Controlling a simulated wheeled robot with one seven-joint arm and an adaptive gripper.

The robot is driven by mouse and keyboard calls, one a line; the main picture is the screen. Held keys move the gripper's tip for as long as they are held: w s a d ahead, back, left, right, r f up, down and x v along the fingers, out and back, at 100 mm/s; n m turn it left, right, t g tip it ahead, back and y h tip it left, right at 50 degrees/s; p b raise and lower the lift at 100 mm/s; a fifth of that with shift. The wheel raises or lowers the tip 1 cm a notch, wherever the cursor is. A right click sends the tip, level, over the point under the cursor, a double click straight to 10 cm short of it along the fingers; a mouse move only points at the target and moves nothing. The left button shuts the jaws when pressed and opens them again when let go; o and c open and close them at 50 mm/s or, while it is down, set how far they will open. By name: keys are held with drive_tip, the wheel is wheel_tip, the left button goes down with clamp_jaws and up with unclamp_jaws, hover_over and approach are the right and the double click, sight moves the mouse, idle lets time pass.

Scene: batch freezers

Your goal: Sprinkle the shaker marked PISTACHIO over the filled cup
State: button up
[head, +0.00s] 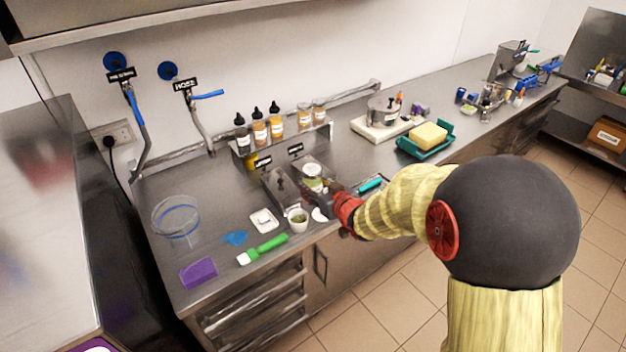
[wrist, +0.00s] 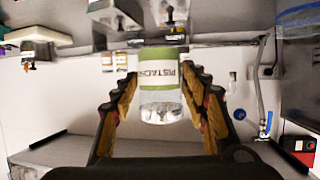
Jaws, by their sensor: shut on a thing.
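The shaker (wrist: 160,77) has a white label reading PISTAC, its end cut off from view, with green bands and clear glass at one end. My gripper (wrist: 163,92) is shut on it, one finger on each side. The room looks upside down in the wrist view. In the head view my gripper (head: 332,196) holds the shaker (head: 313,184) above the counter, just behind and right of the filled cup (head: 297,222). The cup is small and white with green contents. The shaker's exact tilt and its gap to the cup are unclear.
A white square dish (head: 264,220), a blue piece (head: 235,238), a green-handled brush (head: 264,249) and a purple block (head: 198,272) lie left of the cup. Dark metal bins (head: 280,188) stand close behind it. Several bottles (head: 259,132) line the rack at the back.

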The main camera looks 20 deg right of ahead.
drive_tip(key=s, duration=1)
drive_tip(key=shift+s+a+p, duration=0.2)
drive_tip(key=shift+a+p, duration=0.15)
drive_tip(key=shift+p, duration=0.1)
